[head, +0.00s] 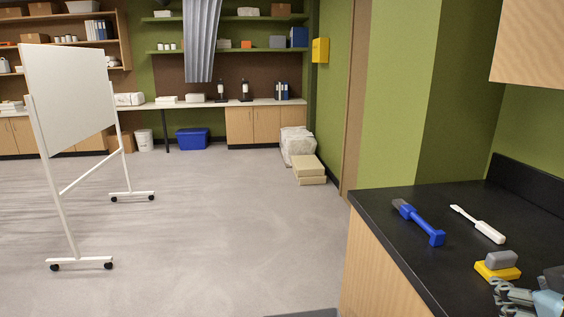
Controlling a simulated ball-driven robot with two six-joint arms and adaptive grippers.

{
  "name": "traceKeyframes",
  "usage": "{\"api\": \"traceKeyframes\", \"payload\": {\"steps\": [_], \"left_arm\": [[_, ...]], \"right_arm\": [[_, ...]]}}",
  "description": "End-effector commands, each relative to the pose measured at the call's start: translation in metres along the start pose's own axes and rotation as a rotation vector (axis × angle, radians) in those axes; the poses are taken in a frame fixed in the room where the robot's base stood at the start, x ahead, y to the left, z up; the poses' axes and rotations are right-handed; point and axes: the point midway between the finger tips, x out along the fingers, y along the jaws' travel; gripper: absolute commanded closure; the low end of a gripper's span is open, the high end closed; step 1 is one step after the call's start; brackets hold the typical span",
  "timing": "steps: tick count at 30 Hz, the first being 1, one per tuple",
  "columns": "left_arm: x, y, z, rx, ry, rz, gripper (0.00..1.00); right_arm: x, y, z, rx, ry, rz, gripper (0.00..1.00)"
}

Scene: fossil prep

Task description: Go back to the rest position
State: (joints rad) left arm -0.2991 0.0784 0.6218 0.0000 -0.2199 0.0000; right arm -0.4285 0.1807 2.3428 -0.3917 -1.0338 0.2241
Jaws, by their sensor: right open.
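My right gripper (502,297) is at the bottom right corner, over the black counter (385,208). It is open, its fingers point left, and nothing shows between them. Its arm is mostly cut off by the frame edge. A yellow block with a grey top (497,267) sits just behind the gripper, seemingly apart from it. A blue tool (421,223) lies farther back on the counter. A white-handled tool (482,226) lies to its right. My left gripper is not in view.
A wheeled whiteboard (68,95) stands at left on open grey floor (215,230). A back bench (185,104) has a blue bin (193,138) under it. Flat boxes (309,170) and a white wrapped bundle (297,145) stand by the wall. A wooden cabinet (530,45) overhangs the counter.

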Motion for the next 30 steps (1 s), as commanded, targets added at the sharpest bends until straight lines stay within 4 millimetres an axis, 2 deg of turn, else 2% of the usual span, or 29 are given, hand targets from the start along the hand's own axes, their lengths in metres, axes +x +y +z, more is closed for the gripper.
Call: {"api": "traceKeyframes", "payload": {"steps": [1,3,6,12,13,15,20,23,26,29,30], "left_arm": [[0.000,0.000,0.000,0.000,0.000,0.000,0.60],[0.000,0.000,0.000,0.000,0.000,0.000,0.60],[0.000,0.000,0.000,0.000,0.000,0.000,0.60],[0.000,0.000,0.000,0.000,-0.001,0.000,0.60],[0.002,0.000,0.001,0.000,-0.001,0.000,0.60],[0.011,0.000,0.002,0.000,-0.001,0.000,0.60],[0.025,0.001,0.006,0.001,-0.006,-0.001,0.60],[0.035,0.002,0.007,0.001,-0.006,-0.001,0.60],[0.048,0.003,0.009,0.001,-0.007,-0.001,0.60],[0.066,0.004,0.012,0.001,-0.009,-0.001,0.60],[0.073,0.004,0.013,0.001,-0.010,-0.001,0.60]], "right_arm": [[-0.009,-0.009,0.023,0.004,-0.093,-0.040,0.52],[-0.024,-0.021,0.051,-0.002,-0.216,-0.100,0.52],[-0.047,-0.037,0.085,-0.017,-0.362,-0.187,0.52],[-0.099,-0.064,0.133,-0.067,-0.595,-0.365,0.52],[-0.099,-0.068,0.141,-0.074,-0.616,-0.380,0.52],[-0.074,-0.077,0.162,-0.072,-0.620,-0.371,0.52],[-0.032,-0.097,0.211,-0.070,-0.642,-0.367,0.52],[-0.004,-0.110,0.249,-0.069,-0.658,-0.365,0.52],[0.025,-0.125,0.299,-0.069,-0.679,-0.363,0.52],[0.056,-0.143,0.366,-0.068,-0.705,-0.362,0.52],[0.067,-0.150,0.397,-0.068,-0.718,-0.362,0.52]]}}
